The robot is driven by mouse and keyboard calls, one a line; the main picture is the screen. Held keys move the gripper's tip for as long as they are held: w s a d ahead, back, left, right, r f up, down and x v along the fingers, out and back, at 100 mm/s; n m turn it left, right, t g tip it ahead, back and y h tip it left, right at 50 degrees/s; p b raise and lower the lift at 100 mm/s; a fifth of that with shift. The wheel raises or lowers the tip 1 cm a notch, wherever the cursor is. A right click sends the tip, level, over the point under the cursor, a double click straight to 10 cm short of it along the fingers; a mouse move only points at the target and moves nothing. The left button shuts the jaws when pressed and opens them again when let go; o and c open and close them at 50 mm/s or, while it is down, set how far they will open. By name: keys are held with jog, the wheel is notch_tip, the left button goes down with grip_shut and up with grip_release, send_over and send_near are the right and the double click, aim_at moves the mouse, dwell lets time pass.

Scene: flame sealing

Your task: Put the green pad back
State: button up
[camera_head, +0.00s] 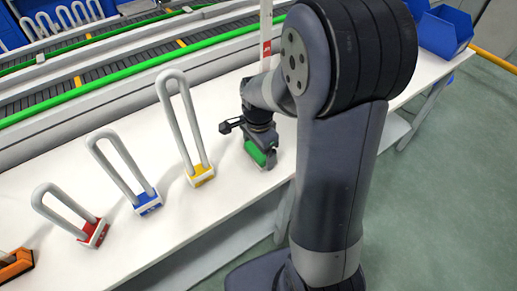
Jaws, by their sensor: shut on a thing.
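The green pad (255,152) is at my gripper (262,158), over the right part of the white table. My gripper points down and is shut on the green pad, close to the table top. Its fingers are small and partly hidden, and I cannot tell whether the pad touches the table. To the left stand grey loop handles on coloured bases: yellow (202,176), blue (149,203) and red (94,233).
An orange block (15,264) sits at the lower left. A conveyor (95,62) with green rails runs behind the white table (226,196). Blue bins (446,30) are at the upper right. A white post with a red mark (266,48) stands behind my gripper.

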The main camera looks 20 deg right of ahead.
jog(key=o, duration=0.8)
notch_tip(320, 180, up, 12)
jog(key=p, duration=0.1)
jog(key=shift+r+p, duration=0.15)
jog(key=shift+p, duration=0.2)
notch_tip(320, 180, down, 12)
jog(key=shift+f+b, duration=0.1)
jog(key=shift+b, duration=0.65)
jog(key=shift+r, duration=1.6)
